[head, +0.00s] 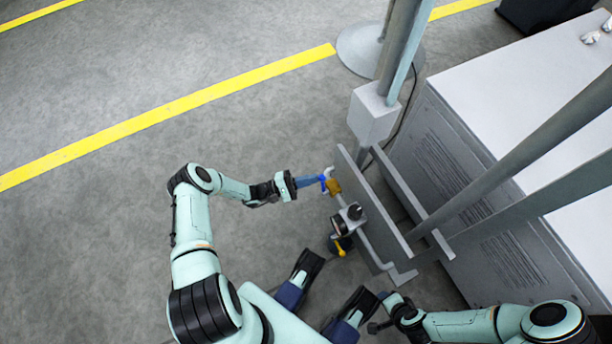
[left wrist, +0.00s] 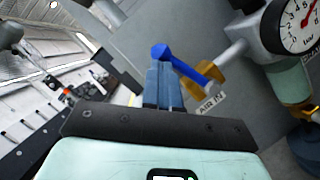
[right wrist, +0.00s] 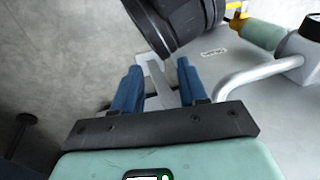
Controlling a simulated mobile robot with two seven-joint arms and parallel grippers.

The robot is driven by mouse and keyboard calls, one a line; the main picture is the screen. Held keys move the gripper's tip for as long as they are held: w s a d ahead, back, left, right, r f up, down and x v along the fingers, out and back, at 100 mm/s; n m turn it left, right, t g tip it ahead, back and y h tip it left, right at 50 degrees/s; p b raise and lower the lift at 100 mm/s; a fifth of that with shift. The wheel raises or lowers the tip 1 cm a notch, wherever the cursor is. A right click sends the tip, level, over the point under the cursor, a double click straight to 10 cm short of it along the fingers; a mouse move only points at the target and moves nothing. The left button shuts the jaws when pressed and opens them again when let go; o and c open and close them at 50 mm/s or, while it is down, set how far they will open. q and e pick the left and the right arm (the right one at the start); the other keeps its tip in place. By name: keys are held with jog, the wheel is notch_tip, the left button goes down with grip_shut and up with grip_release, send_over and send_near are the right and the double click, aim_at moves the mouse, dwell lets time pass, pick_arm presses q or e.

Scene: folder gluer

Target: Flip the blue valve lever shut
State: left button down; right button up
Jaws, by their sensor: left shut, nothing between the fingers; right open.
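The blue valve lever (head: 322,180) sits on a brass valve (head: 333,187) at the left end of the pipe assembly. In the left wrist view, the lever (left wrist: 188,68) slants from its raised end down right to the brass valve body (left wrist: 207,78). My left gripper (head: 317,180) is shut and empty, with its blue fingertips (left wrist: 164,68) right at the lever's free end. I cannot tell whether they touch it. My right gripper (right wrist: 158,76) is open and empty, low in front of the grey panel, away from the lever.
A grey post with a box (head: 372,117) and a large white-topped machine (head: 520,80) lie beyond. The floor at left is clear.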

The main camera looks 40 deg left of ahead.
pick_arm(q)
jog(key=shift+s+d+r+m+g+p, duration=0.15)
jog(key=shift+s+d+r+m+p, duration=0.1)
jog(key=shift+d+m+p, duration=0.2)
jog(key=shift+s+d+r+m+g+p, duration=0.15)
jog(key=shift+d+r+m+p, duration=0.1)
jog(key=shift+d+m+p, duration=0.15)
pick_arm(e)
jog(key=shift+g+y, duration=0.3)
jog(key=shift+g, duration=0.2)
jog(key=shift+s+a+r, duration=0.4)
jog(key=shift+s+r, duration=0.2)
jog(key=shift+s, duration=0.2)
jog(key=shift+s+a+r, duration=0.4)
jog(key=shift+s+r, duration=0.15)
jog(key=shift+s, duration=0.2)
jog(key=shift+f, duration=0.1)
